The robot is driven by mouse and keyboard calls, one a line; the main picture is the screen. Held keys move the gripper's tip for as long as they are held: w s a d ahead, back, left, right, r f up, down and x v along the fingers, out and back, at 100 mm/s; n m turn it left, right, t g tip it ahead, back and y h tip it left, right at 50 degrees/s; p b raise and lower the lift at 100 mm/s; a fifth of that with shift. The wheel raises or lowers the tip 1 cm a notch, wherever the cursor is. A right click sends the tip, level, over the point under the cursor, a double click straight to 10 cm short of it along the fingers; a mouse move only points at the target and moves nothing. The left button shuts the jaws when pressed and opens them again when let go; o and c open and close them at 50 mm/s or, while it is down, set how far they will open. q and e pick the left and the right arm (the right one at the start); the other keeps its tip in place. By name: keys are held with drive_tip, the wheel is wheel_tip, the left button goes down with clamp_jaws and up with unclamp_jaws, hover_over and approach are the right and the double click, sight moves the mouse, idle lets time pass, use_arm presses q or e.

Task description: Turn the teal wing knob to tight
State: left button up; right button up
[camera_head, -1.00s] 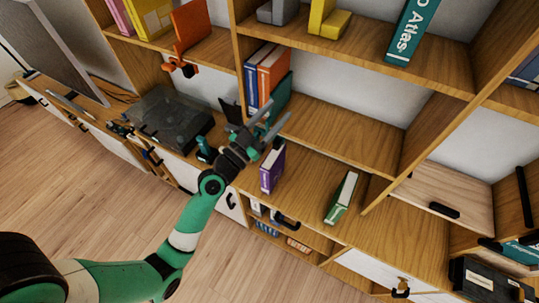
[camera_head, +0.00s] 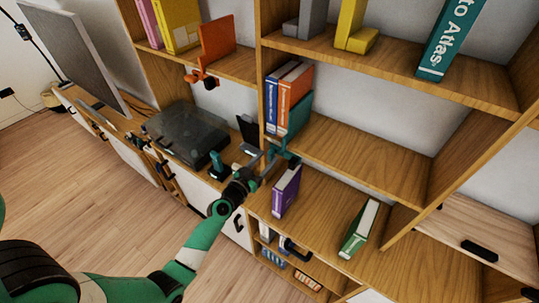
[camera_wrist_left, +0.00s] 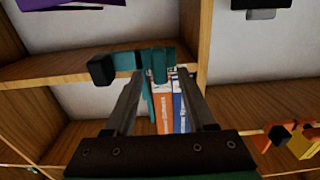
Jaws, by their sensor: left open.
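A teal clamp with the teal wing knob (camera_head: 283,149) sits at the front edge of the middle shelf, below a teal bookend (camera_head: 297,115). In the left wrist view, a narrow upright teal part, which looks like the wing knob (camera_wrist_left: 159,65), lies between the two fingertips; a black block (camera_wrist_left: 102,69) ends the clamp's bar. My left gripper (camera_head: 269,163) is open, just below and in front of the clamp; it also shows in the left wrist view (camera_wrist_left: 160,84). I cannot tell whether the fingers touch the knob. My right gripper is not in view.
An orange bookend (camera_head: 216,45) with a similar clamp is on the upper left shelf. Orange and blue books (camera_head: 293,88) stand beside the teal bookend. A purple book (camera_head: 286,190) stands just right of my gripper. A turntable (camera_head: 185,132) lies to the left.

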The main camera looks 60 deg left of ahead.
use_arm(q)
drive_tip(key=shift+x, duration=1.25)
clamp_jaws()
